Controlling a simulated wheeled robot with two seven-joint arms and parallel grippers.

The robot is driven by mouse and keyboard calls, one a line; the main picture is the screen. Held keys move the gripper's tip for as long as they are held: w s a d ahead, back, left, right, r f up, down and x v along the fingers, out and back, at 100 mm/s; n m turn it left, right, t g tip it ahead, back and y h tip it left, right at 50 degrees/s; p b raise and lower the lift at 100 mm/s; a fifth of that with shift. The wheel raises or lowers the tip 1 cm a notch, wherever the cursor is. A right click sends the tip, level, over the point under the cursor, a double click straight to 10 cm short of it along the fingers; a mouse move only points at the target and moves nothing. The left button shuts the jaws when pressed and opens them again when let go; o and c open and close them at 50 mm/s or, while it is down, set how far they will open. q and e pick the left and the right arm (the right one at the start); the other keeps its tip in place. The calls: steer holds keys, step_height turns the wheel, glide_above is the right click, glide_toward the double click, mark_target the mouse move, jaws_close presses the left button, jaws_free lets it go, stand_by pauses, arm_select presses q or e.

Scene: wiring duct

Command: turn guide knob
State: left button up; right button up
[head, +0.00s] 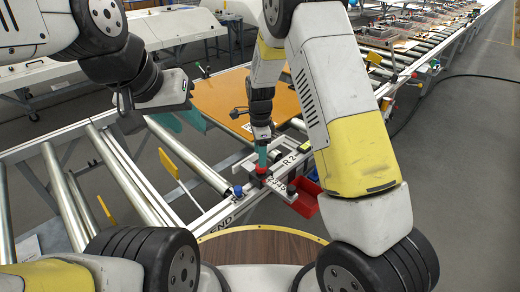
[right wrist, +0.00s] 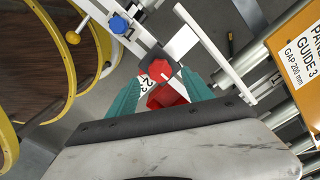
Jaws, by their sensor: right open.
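A red knob (right wrist: 163,72) with a white pointer line sits on a dark square base on the guide rail in the right wrist view. My right gripper (right wrist: 164,75) is open, with one teal finger on each side of the knob; whether they touch it I cannot tell. In the head view the red knob (head: 262,171) is just below the right fingertips (head: 262,159), beside a scale plate with numbers. A blue knob (right wrist: 118,24) is further along the rail, and it also shows in the head view (head: 238,190). My left gripper (head: 180,120) hangs above the rollers at left, away from the knobs.
A red bin (head: 305,199) hangs right of the knob. Metal rollers (head: 192,160) and an orange-brown panel (head: 218,104) lie beyond it. Yellow flags (head: 168,163) stand up at left. A round wooden top (head: 262,246) is near my base.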

steer(key=shift+f, duration=2.35)
steer(key=shift+c, duration=0.5)
jaws_close()
